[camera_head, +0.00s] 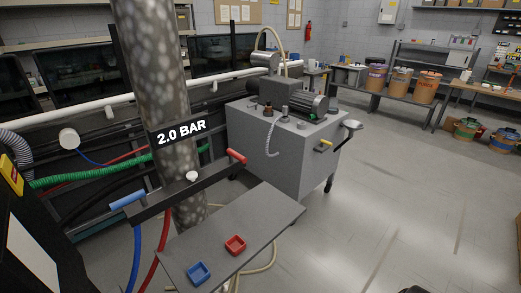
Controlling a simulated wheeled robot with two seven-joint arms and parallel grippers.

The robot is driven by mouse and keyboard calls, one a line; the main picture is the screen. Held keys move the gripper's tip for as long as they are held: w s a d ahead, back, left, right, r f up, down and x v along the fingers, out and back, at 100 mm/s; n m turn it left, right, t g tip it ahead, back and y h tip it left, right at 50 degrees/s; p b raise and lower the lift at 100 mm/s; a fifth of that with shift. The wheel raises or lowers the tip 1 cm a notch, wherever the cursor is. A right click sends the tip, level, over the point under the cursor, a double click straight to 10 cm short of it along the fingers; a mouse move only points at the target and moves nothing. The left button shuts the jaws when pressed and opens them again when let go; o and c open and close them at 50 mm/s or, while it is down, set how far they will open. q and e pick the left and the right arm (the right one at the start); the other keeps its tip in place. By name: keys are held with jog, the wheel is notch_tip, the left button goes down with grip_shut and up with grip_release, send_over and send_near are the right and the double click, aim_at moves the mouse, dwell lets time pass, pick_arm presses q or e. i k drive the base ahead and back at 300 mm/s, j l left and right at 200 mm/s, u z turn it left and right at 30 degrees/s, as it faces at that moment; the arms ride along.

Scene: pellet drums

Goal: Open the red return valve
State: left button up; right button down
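A dark bar (205,183) crosses in front of a speckled column (160,70) labelled "2.0 BAR". A red handle (237,156), which looks like the red return valve, sits at the bar's right end. A blue handle (127,200) sits at its left end. A small white knob (192,176) is on the bar between them. I cannot tell from this view whether the red valve is open or closed. Neither of my grippers is in view, and nothing is seen touching either handle.
A grey shelf (270,213) below the bar holds a red tray (235,245) and a blue tray (198,273). Blue and red hoses hang below the bar. A grey machine cabinet (270,150) stands behind, right. The floor at right is mostly clear.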

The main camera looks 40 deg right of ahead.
aim_at(232, 154)
jog(key=z, duration=0.9)
